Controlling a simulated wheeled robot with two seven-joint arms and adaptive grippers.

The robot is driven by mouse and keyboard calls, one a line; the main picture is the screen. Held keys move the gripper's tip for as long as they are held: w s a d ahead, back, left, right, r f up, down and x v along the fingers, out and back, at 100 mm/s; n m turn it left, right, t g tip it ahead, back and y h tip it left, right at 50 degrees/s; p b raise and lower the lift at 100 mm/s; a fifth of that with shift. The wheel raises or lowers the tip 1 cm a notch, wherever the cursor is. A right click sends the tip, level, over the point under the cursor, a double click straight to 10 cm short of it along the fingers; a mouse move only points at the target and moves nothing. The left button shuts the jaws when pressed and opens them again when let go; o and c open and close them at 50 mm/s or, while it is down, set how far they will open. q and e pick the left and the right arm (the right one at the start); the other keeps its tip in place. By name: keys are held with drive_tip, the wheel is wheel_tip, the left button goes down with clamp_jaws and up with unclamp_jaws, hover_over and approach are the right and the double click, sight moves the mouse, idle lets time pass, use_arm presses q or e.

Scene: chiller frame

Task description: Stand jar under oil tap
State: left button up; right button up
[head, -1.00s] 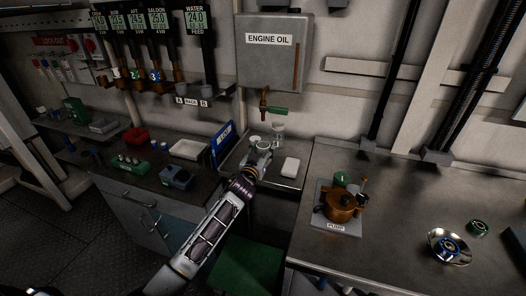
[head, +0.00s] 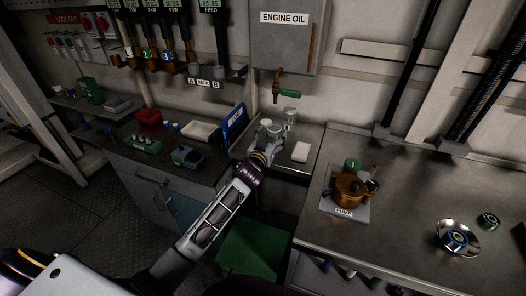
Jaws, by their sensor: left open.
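The oil tap (head: 277,97), brass with a green handle, hangs below the grey engine oil tank (head: 284,42). Small clear and pale vessels stand on the tray below and in front of it. A clear glass jar (head: 290,117) stands at the back, slightly right of the spout. Two pale cups (head: 266,123) stand to its left, nearer my gripper. My left gripper (head: 268,143) is open, low over the front of the tray, just in front of these cups. Its fingers are small in view and whether they touch a cup cannot be told. My right gripper is out of view.
A white block (head: 301,152) lies right of my left gripper. A copper pump (head: 350,188) sits on the right bench (head: 410,215), whose middle is clear.

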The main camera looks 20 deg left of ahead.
sight(272, 137)
use_arm(q)
drive_tip(key=shift+s, duration=1.2)
drive_tip(key=shift+s+a, duration=0.1)
drive_tip(key=shift+s, duration=1.65)
drive_tip(key=s, duration=0.4)
drive_tip(key=shift+a, duration=0.1)
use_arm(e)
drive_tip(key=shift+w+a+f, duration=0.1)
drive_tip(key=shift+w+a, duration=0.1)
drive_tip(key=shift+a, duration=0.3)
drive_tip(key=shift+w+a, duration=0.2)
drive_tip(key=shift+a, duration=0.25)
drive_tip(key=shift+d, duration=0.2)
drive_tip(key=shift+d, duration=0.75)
